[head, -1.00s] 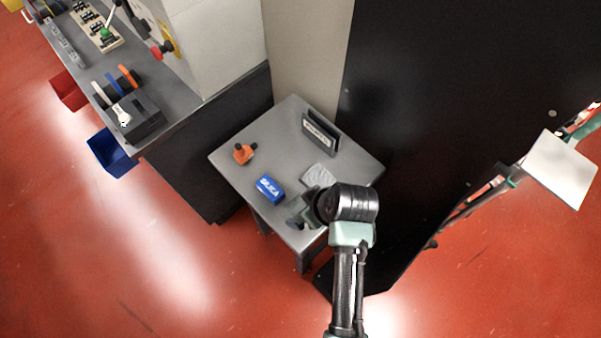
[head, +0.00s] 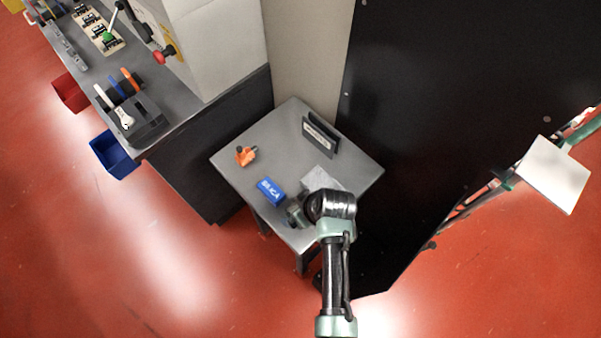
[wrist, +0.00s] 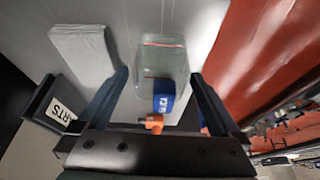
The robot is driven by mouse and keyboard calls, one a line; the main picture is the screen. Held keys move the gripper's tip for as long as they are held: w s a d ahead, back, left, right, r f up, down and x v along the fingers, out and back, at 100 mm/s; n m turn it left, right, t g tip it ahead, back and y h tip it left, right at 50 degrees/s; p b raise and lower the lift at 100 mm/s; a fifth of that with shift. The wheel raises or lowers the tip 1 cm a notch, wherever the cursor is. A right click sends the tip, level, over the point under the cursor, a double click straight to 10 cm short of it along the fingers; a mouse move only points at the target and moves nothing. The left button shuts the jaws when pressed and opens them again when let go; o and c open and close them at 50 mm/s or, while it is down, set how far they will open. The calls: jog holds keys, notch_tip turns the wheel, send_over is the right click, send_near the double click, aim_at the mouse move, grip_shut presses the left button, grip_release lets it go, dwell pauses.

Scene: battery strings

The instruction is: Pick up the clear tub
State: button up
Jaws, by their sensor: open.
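The clear tub (wrist: 162,58) is a see-through, rounded box with a thin reddish line across it. In the wrist view it lies between the two dark fingers of my gripper (wrist: 160,76), with a gap showing at each side. My gripper is open, and I see no finger touching the tub. In the head view my wrist largely hides the fingers and the tub at the front corner of the small grey table (head: 232,172).
A blue box (head: 270,189) is close beside my gripper. A grey block (head: 319,179) stands on the other side. An orange clamp-like thing (head: 245,156) and a dark sign holder (head: 320,134) are farther back. A black panel (head: 430,120) rises at the table's right.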

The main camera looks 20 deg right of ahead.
jog(key=c, duration=1.4)
jog(key=shift+o, duration=0.2)
jog(key=shift+r, duration=0.15)
